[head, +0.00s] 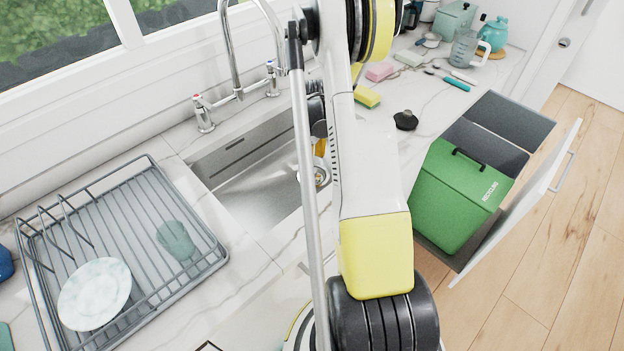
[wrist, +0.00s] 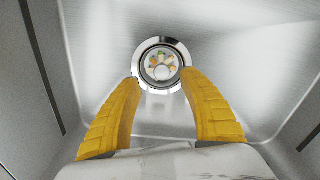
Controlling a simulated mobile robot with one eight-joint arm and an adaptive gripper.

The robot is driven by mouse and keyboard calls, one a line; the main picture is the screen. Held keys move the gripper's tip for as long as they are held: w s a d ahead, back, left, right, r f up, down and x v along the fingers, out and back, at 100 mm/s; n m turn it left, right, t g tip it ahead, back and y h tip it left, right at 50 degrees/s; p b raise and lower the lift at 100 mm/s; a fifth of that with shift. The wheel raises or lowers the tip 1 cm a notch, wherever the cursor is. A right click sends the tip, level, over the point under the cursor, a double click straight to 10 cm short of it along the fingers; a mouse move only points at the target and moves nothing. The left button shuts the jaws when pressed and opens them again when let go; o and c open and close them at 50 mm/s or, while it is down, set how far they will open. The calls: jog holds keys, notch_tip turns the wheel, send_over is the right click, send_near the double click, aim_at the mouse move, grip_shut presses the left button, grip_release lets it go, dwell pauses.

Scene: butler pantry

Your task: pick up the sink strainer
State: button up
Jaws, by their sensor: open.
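The sink strainer (wrist: 162,64) is a round metal piece with bits of food in it, seated in the drain at the bottom of the steel sink. In the head view the strainer (head: 321,176) shows only in part, beside my arm. My gripper (wrist: 162,84) is open, its two yellow fingers pointing down into the sink with their tips apart near the strainer's lower edge in the wrist view. In the head view my gripper (head: 320,150) is mostly hidden behind my arm. Whether the fingers touch the strainer I cannot tell.
The steel sink (head: 262,178) has walls around my gripper. A tall faucet (head: 231,60) stands behind it. A dish rack (head: 150,240) with a plate (head: 95,293) is at left. A black stopper (head: 405,120) and sponges lie right. A green recycling bin (head: 455,205) sits in an open drawer.

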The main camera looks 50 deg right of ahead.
aim_at(313, 172)
notch_tip(313, 172, down, 6)
jog(key=b, duration=0.2)
jog(key=shift+a+r+b, duration=0.1)
jog(key=shift+a+b, duration=0.05)
jog(key=shift+b, duration=0.25)
jog(key=shift+r, duration=0.1)
grip_shut()
